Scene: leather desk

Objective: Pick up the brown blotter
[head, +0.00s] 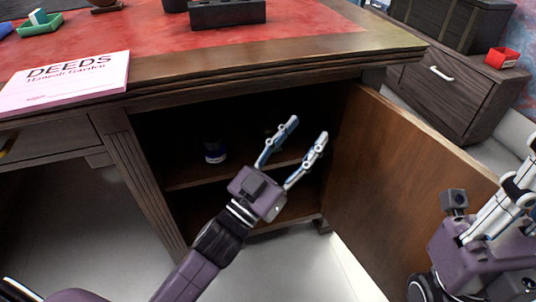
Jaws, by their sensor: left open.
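My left gripper (307,130) is open and empty, its two fingers spread in front of the open cabinet under the desk. A small, dim brownish shape (270,131) shows on the shelf just behind its left finger; I cannot tell whether it is the brown blotter. A brown object (105,5) is cut off at the top edge, on the desktop, and I cannot identify it for certain either. My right gripper (515,190) is partly in view at the right edge, outside the cabinet door; its fingertips are cut off.
The cabinet's shelf (190,182) holds a dark blue and white jar (215,151). The wooden door (400,170) stands open on the right. A pink deeds paper (65,82) overhangs the desk edge. A red box (502,58) sits on the drawer unit (445,92).

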